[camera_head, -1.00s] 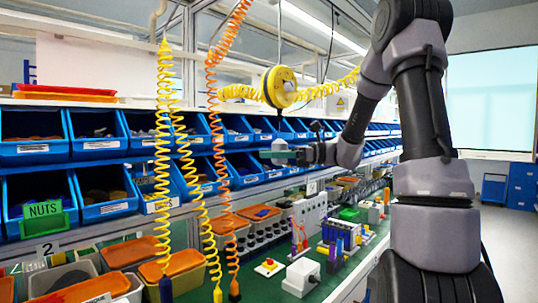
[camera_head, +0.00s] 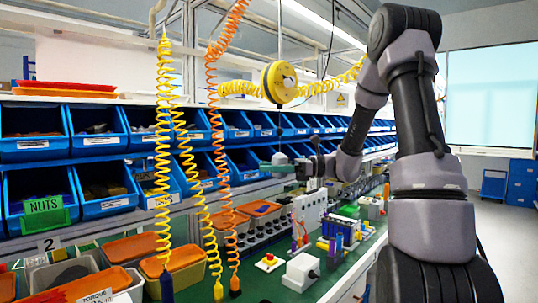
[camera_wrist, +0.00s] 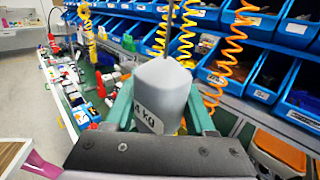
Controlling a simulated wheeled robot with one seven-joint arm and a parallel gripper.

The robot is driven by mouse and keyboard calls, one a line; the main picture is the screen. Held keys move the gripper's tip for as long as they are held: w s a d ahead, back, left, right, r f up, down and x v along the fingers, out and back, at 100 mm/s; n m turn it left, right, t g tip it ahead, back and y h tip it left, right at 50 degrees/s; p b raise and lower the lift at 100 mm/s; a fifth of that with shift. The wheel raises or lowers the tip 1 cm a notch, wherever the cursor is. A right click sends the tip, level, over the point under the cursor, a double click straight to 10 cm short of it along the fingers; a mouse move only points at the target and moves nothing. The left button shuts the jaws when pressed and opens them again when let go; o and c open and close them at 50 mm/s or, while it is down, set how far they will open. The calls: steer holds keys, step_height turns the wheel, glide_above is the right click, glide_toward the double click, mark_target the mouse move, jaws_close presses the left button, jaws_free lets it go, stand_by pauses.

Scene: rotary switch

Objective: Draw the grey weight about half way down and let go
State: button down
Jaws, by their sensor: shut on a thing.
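The grey weight (camera_head: 280,159) hangs on a thin dark cable below the yellow reel (camera_head: 279,83). In the wrist view the weight (camera_wrist: 163,82) is a pale grey block with a "kg" label; its leading digit is partly cut off. My gripper (camera_head: 283,168) has teal fingers, one on each side of the weight. It is shut on the weight, and the wrist view shows the fingers (camera_wrist: 160,108) against its sides. The weight hangs in front of the blue bins, well above the bench.
Yellow and orange coiled hoses (camera_head: 222,130) hang left of the weight. Two rows of blue bins (camera_head: 100,143) stand behind. The green bench (camera_head: 262,284) below carries a red button box (camera_head: 269,262), a white box (camera_head: 301,271) and several coloured parts. Open air lies between weight and bench.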

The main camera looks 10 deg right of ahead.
steer(key=shift+f, duration=0.4)
steer(key=shift+c, duration=1.2)
jaws_free()
steer(key=s+d, duration=0.1)
steer(key=d, duration=0.9)
steer(key=shift+s+d, duration=0.35)
steer(key=shift+d, duration=0.05)
